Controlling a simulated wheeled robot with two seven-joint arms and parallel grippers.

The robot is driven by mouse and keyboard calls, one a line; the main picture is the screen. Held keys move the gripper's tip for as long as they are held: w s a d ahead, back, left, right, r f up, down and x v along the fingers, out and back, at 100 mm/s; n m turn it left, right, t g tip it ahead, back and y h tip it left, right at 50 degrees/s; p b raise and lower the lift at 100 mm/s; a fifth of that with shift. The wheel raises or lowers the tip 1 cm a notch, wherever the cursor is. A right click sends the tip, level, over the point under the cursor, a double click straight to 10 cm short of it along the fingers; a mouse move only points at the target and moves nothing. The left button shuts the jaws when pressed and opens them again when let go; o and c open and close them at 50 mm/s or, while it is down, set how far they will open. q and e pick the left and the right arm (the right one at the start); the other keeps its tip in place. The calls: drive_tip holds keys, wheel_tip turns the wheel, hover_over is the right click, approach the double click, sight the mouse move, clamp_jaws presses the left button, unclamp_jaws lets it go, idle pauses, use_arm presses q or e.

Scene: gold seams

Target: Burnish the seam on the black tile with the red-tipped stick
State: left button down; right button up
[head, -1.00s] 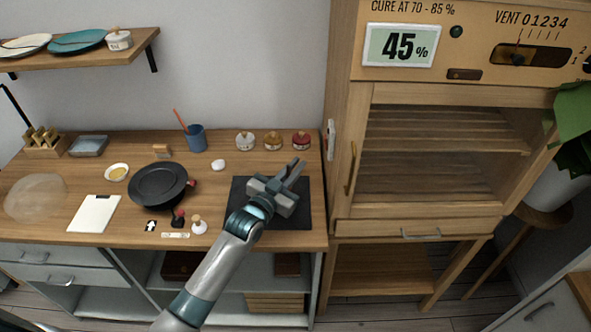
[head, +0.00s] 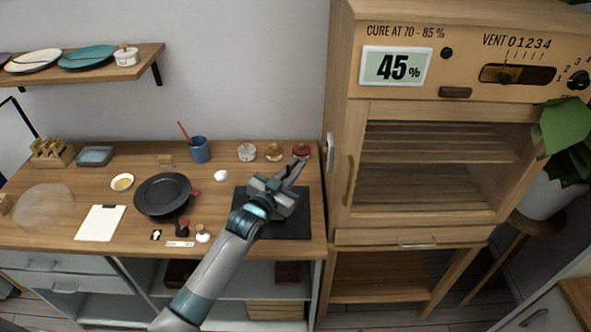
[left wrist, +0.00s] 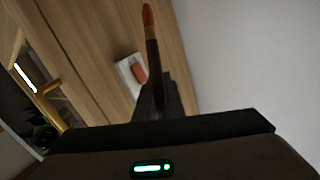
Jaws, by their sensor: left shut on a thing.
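My left gripper (head: 291,172) is shut on a slim dark stick with a red tip (left wrist: 149,16). In the left wrist view the stick points away from the fingers, its tip free in the air. In the head view the stick is hard to make out against the fingers. The gripper is above the far part of a flat black square (head: 290,226) on the bench, partly covering it. I cannot tell whether this square is the black tile or a mat, and no seam shows on it. My right gripper is out of view.
A wooden cabinet (head: 345,233) stands close to the right of the bench. Several small jars, among them a red-lidded one (head: 301,151), stand behind the gripper.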

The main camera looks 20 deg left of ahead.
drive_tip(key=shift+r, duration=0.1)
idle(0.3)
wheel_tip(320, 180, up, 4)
drive_tip(key=p, duration=0.4)
